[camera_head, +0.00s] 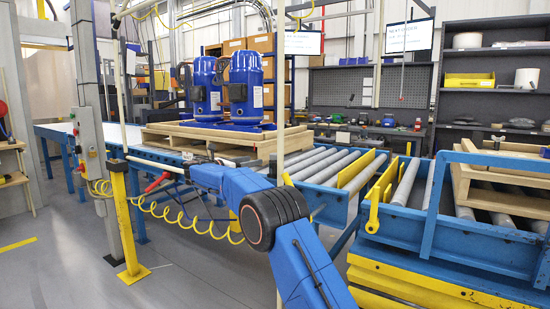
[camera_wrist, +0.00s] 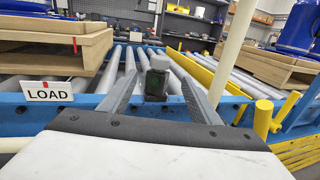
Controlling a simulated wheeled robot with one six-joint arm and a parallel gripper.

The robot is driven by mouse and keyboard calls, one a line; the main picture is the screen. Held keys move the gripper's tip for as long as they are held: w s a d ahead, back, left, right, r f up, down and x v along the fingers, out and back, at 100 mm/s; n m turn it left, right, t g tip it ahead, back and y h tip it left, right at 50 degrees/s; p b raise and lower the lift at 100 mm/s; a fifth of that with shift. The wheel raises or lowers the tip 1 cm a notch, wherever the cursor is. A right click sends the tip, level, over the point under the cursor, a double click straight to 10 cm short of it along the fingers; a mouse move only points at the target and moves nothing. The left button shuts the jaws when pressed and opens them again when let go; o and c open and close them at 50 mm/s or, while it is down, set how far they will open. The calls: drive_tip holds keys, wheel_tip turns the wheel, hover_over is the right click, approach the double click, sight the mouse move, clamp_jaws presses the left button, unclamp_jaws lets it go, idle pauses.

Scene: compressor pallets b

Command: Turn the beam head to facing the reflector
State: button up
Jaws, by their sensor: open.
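The beam head (camera_wrist: 157,84), a small block with a grey top and a dark front face with a faint green mark, stands upright at the middle of the wrist view. My gripper (camera_wrist: 160,76) is open, with one grey finger to the left of the block and one to the right. Gaps show between the fingers and the block; I cannot tell how far the fingers reach past it. In the head view my blue-sleeved arm crosses the front of the conveyor, and I cannot make out the fingertips or the beam head. I cannot identify the reflector in either view.
A LOAD sign (camera_wrist: 51,91) is on the blue rail at left. Rollers (camera_head: 325,166) and yellow stops (camera_head: 355,176) lie beyond. Blue compressors (camera_head: 245,88) stand on a wooden pallet (camera_head: 180,143). A pale pole (camera_wrist: 238,48) rises right of the fingers. A yellow post (camera_head: 124,220) stands left.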

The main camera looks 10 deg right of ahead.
sight(271, 157)
drive_tip(key=x, duration=1.4)
drive_tip(key=shift+w+d, duration=0.1)
drive_tip(key=shift+d, duration=0.2)
drive_tip(key=c, duration=1.1)
